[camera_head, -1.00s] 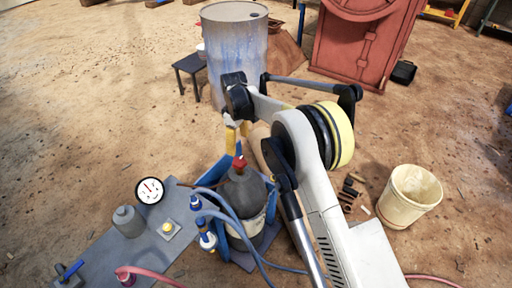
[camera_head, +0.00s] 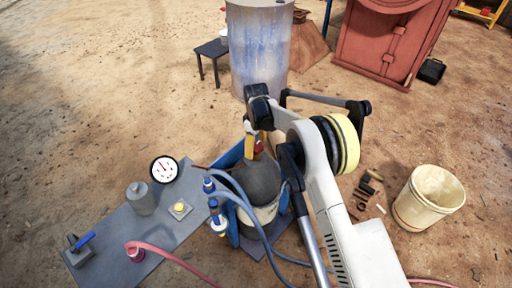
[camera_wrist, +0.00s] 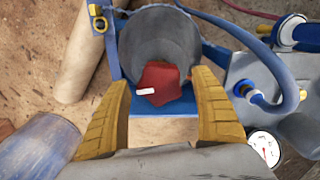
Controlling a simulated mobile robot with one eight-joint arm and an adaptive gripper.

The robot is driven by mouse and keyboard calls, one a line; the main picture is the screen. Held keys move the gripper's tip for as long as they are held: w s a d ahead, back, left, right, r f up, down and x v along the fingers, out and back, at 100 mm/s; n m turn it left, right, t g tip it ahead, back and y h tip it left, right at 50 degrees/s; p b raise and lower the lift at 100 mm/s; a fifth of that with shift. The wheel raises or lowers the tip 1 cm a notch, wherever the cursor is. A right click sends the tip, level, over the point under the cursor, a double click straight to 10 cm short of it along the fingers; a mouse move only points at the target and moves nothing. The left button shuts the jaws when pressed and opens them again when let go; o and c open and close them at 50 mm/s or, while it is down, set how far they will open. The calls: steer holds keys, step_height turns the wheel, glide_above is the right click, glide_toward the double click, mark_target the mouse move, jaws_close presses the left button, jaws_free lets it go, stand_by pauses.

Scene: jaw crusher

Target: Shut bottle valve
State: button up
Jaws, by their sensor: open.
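The dark grey gas bottle (camera_head: 259,182) stands upright in a blue frame. Its red valve knob (camera_wrist: 162,84), with a white mark on it, shows in the wrist view on top of the bottle. In the head view the knob is mostly hidden behind my gripper (camera_head: 254,148). My gripper (camera_wrist: 166,107) is open. Its two yellow fingers stand on either side of the knob in the wrist view, with gaps between them and it. I cannot tell whether the fingertips are level with the knob.
A grey bench plate (camera_head: 115,235) to the left carries a pressure gauge (camera_head: 164,169), a yellow button (camera_head: 179,208) and a blue-handled valve (camera_head: 80,241). Blue hoses (camera_head: 245,208) run close beside the bottle. A metal drum (camera_head: 258,50) stands behind, a cream bucket (camera_head: 429,198) to the right.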

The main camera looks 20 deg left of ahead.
steer(key=c, duration=1.2)
steer(key=shift+m, duration=0.3)
steer(key=m, duration=0.4)
steer(key=shift+m+b, duration=0.3)
steer(key=m, duration=1.4)
steer(key=shift+m+b, duration=0.3)
steer(key=shift+m, duration=0.1)
